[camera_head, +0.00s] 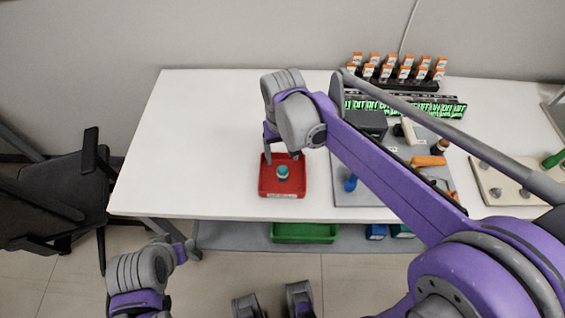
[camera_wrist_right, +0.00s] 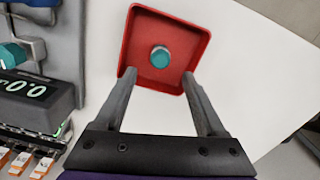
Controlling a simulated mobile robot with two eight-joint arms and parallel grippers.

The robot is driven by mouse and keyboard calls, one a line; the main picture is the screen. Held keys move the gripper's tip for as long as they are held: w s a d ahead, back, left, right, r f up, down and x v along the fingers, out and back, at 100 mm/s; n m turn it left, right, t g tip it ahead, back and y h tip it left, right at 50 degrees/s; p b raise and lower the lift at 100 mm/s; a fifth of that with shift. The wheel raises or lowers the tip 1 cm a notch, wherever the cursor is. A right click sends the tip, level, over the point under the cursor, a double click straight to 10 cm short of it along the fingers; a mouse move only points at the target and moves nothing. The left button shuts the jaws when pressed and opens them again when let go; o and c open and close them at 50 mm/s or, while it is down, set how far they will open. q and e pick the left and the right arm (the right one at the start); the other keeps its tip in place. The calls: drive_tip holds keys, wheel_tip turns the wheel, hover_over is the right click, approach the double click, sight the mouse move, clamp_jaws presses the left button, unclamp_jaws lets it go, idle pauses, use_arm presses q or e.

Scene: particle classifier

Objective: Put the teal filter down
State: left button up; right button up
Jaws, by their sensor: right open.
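The teal filter (camera_head: 282,172) is a small teal-topped round piece standing in the red tray (camera_head: 283,193) on the white table. In the right wrist view the filter (camera_wrist_right: 160,57) sits near the middle of the red tray (camera_wrist_right: 140,30), with bare tray floor around it. My right gripper (camera_head: 282,158) is above the back part of the tray, and in the wrist view its two fingers (camera_wrist_right: 157,82) are wide apart and empty, with the filter beyond their tips. My left gripper (camera_head: 192,250) is low at the left, off the table's front edge; its jaws are too small to read.
A grey mat (camera_head: 350,200) right of the tray holds a dark box (camera_head: 366,122), a blue piece (camera_head: 350,183) and orange tools. Racks of orange-capped vials (camera_head: 400,75) stand behind. A green bin (camera_head: 304,232) is below the table edge. The table's left part is clear.

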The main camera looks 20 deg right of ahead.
sight(283, 168)
wheel_tip(283, 168, up, 4)
drive_tip(key=s+d+f+t, duration=0.2)
drive_tip(key=s+d+f, duration=0.1)
drive_tip(key=s, duration=0.4)
drive_tip(key=s+d+f+t, duration=0.3)
drive_tip(key=s+f, duration=0.2)
drive_tip(key=s, duration=0.3)
drive_tip(key=shift+s+d+n, duration=0.25)
drive_tip(key=shift+d+n, duration=0.05)
